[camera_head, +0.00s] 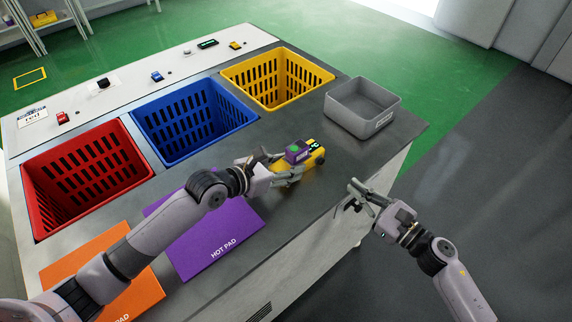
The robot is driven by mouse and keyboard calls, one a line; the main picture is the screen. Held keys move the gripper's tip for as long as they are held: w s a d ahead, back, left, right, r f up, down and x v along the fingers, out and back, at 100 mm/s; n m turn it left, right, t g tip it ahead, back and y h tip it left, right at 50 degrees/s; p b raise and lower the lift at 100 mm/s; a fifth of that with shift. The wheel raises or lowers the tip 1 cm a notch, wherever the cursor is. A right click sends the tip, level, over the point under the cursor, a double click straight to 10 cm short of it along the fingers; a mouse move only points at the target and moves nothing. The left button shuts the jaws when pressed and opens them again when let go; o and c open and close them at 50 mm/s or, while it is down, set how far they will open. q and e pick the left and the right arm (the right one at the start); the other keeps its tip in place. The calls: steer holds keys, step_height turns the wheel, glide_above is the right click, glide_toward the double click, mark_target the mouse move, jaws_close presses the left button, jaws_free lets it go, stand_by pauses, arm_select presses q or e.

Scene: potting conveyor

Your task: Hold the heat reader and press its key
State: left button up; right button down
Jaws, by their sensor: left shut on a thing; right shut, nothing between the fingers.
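The heat reader (314,158) is a small yellow device with a dark purple block on top. A green spot, possibly its key, shows on that block, and a dark part with a small light mark shows at its right end. My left gripper (296,172) is shut on the heat reader from the left, over the grey worktop. I cannot tell whether the reader touches the worktop. My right gripper (352,194) is shut and empty, to the right of and below the reader, near the worktop's right edge and apart from the reader.
Red (40,223), blue (140,127) and yellow (325,79) baskets are set in the worktop. A grey bin (372,110) stands at the right. A purple hot pad (213,240) and an orange pad (83,258) lie in front. Several small items sit on the white back ledge.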

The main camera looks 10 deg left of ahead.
mark_target(334, 177)
stand_by(0.8)
steer(key=n+t+h, duration=0.2)
steer(key=n+h, duration=0.1)
steer(key=n, duration=0.3)
steer(key=n+t+h, duration=0.2)
steer(key=n+h, duration=0.1)
steer(key=n, duration=0.4)
steer(key=s+d+n+t+h, duration=0.1)
steer(key=n+t+h, duration=0.2)
steer(key=n, duration=0.3)
steer(key=shift+d+r+n, duration=0.1)
steer(key=shift+r+n, duration=0.3)
steer(key=shift+w+a, duration=1.45)
steer(key=shift+a, duration=0.25)
steer(key=shift+w+a, duration=1.45)
steer(key=shift+a, duration=0.2)
steer(key=shift+w+a, duration=0.1)
